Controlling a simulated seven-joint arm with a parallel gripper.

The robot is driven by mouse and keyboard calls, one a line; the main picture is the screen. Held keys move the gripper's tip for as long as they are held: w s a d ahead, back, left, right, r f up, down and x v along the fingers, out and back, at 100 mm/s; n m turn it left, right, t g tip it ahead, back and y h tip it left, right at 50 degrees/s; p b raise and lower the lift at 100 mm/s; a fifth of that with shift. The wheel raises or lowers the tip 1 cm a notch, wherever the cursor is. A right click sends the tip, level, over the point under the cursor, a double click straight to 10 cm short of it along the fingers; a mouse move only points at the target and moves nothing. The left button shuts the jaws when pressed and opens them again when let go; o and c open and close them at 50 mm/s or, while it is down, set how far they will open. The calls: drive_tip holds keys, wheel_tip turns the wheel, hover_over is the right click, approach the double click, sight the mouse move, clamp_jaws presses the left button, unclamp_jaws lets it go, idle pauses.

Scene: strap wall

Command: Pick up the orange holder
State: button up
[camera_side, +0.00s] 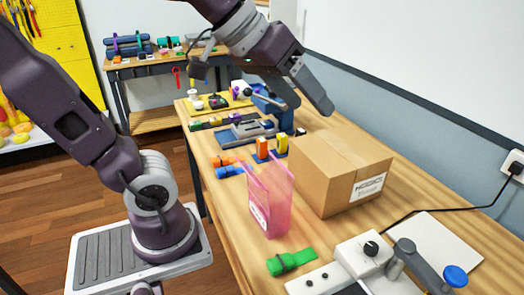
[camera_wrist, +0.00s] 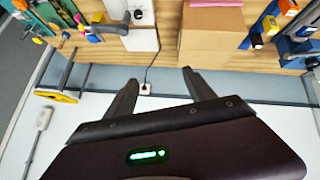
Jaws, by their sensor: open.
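An orange upright holder (camera_side: 262,148) stands on the wooden table, left of the cardboard box and beside a similar yellow one (camera_side: 281,143). A flat orange item (camera_side: 226,160) lies farther left, next to a blue one (camera_side: 229,171); I cannot tell for sure which of the two orange things is the task's holder. In the wrist view, small orange pieces (camera_wrist: 288,6) show at the upper right. My gripper (camera_side: 311,105) is high above the table, near the box and apart from the holders. In the wrist view its fingers (camera_wrist: 160,76) are spread with nothing between them.
A cardboard box (camera_side: 340,172) stands right of the holders. A translucent pink bin (camera_side: 270,198) stands in front of them. A green strap (camera_side: 290,262) and a lever device (camera_side: 415,265) are at the near end. The wall (camera_side: 425,130) runs along the table's far side.

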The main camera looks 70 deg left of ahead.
drive_tip(key=w+a+n+t+y, duration=0.2)
drive_tip(key=w+a+n, duration=0.2)
drive_tip(key=w+a, duration=0.4)
drive_tip(key=n+g+y, duration=0.4)
drive_tip(key=n+y, duration=0.6)
drive_tip(key=y, duration=0.1)
hover_over(261, 145)
wheel_tip(261, 145, down, 4)
drive_tip(key=shift+m+h, duration=0.3)
wheel_tip(261, 145, down, 28)
drive_tip(key=shift+s+f, duration=0.1)
drive_tip(key=shift+f, duration=0.05)
drive_tip(key=x, duration=0.5)
clamp_jaws()
